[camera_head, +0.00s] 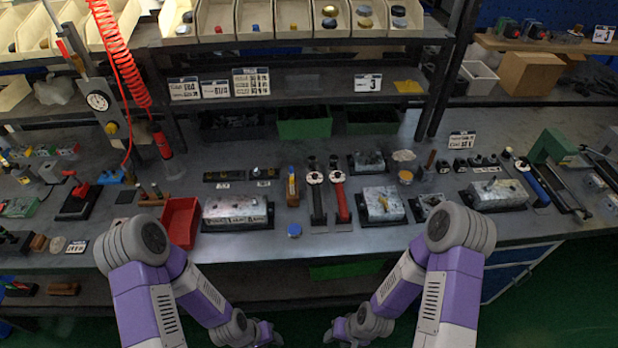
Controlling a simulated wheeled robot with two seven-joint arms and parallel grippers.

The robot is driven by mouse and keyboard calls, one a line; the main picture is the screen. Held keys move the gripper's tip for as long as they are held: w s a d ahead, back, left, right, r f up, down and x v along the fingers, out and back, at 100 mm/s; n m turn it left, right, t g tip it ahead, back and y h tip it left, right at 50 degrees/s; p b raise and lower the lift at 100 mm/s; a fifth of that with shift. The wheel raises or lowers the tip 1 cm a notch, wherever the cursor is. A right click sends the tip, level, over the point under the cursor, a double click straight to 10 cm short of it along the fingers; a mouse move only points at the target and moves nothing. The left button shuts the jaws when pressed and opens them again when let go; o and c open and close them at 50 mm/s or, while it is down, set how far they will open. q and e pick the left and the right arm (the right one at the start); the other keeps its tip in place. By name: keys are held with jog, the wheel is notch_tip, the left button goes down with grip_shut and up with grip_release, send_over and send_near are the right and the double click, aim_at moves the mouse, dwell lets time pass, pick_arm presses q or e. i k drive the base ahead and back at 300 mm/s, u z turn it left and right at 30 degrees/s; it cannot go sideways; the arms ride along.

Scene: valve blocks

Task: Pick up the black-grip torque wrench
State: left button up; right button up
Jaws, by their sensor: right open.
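The black-grip torque wrench (317,205) lies on the grey workbench with its grip toward me and its round white dial at the far end. A similar wrench with a red grip (342,205) lies close beside it on the right. My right gripper (332,337) is open and low at the bottom of the view, in front of the bench and apart from both wrenches. My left gripper (274,338) is at the bottom edge, also away from the wrenches. Its fingers are too small and dark to read.
A metal valve block (235,208) stands left of the wrenches and another (383,203) stands to the right. A blue-capped round item (294,230) lies near the bench's front edge. A red bin (180,220) sits further left.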

aim_at(315, 184)
jog(key=i, duration=0.35)
jog(key=z, duration=0.85)
